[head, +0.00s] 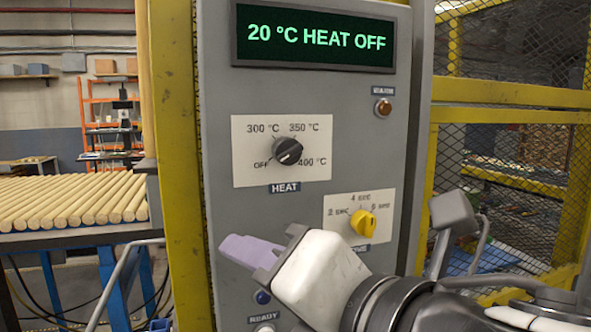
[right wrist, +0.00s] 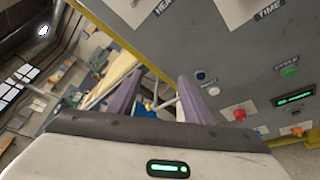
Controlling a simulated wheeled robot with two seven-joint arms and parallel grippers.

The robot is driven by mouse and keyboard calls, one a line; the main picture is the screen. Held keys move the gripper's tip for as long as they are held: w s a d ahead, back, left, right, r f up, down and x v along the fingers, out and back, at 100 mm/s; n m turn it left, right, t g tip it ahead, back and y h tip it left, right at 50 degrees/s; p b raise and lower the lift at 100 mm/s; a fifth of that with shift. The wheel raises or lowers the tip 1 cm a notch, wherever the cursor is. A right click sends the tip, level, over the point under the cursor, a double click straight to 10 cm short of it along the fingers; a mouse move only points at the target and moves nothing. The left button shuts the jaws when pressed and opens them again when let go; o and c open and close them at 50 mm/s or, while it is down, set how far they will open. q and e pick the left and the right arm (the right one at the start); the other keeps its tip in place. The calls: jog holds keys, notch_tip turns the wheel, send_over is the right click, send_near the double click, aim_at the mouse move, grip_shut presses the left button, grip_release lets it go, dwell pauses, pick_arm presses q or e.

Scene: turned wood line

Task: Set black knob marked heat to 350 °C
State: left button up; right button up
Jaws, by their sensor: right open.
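The black HEAT knob (head: 287,151) sits on a white plate (head: 240,172) marked OFF, 300, 350 and 400 °C. Its pale mark points to the lower left, toward OFF. The display (head: 320,37) reads "20 °C HEAT OFF". My right gripper (head: 238,250) is below and left of the knob, apart from it. In the right wrist view its two purple fingers (right wrist: 160,98) stand apart with nothing between them. That view shows the HEAT label (right wrist: 166,6) at the top edge; the knob is out of frame. My left gripper is not in view.
A yellow TIME knob (head: 362,223) is at lower right, close above my right arm. A blue button (head: 262,297) is below the gripper. A yellow post (head: 180,170) borders the panel on the left; a mesh fence (head: 530,150) is at right. Wooden rods (head: 75,200) lie at left.

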aim_at(292, 154)
jog(key=s+d+r+n+t+h, duration=0.1)
jog(key=d+r+n+t+h, duration=0.15)
jog(key=r+n, duration=0.2)
jog(key=s+d+r+n+t+h, duration=0.1)
jog(key=s+d+r+n+t, duration=0.1)
jog(key=d+r+n, duration=0.3)
jog(key=shift+m, duration=0.75)
jog(key=x, duration=0.3)
jog(key=r+p+x, duration=0.1)
jog(key=x, duration=0.7)
jog(key=shift+s+a+r+p, duration=0.15)
jog(key=shift+a+r+p, duration=0.15)
jog(key=shift+a+p, duration=0.1)
jog(key=shift+c, duration=0.3)
jog(key=c, duration=1)
